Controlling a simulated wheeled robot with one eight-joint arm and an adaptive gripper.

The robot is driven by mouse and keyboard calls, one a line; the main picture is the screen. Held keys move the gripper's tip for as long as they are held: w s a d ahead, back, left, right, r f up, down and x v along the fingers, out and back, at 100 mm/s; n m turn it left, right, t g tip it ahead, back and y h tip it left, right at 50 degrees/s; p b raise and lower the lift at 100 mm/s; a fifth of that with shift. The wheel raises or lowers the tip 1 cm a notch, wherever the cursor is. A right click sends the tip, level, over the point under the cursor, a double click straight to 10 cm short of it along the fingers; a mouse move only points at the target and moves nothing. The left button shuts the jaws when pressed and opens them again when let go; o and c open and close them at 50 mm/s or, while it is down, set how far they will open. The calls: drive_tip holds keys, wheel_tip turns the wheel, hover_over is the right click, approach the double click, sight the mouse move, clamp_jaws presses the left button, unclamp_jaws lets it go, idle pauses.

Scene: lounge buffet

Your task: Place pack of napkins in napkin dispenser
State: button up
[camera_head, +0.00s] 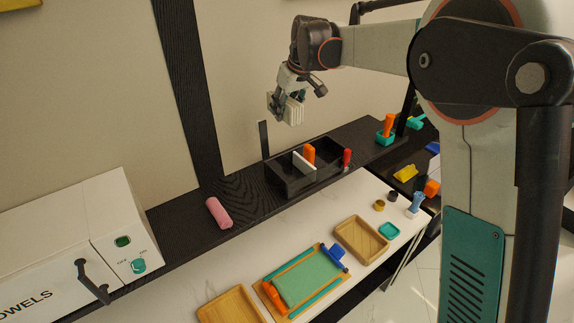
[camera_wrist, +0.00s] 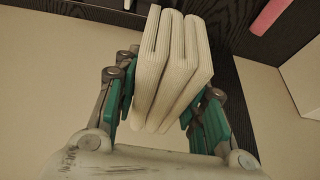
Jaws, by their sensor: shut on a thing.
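My gripper (camera_head: 279,104) is raised above the dark shelf, near the wall, and shut on a white folded pack of napkins (camera_head: 294,111). In the wrist view the pack (camera_wrist: 174,70) stands between the teal finger pads, with its folded layers showing. A black open box with compartments (camera_head: 287,187), which seems to be the napkin dispenser, sits on the shelf below the gripper, clear of the pack. A white flat piece and an orange piece stand in it. A dark upright post rises at its back left.
A pink roll (camera_head: 218,213) lies on the shelf left of the box. A red item (camera_head: 347,159) stands at its right end. A white towel cabinet (camera_head: 75,240) is at the left. The lower white counter holds a wooden tray (camera_head: 362,240) and a green board (camera_head: 305,280).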

wheel_tip(320, 180, down, 19)
drive_tip(key=p, duration=0.2)
idle(0.3)
drive_tip(key=shift+f+b, duration=0.55)
drive_tip(key=shift+f, duration=0.15)
drive_tip(key=o, duration=1.1)
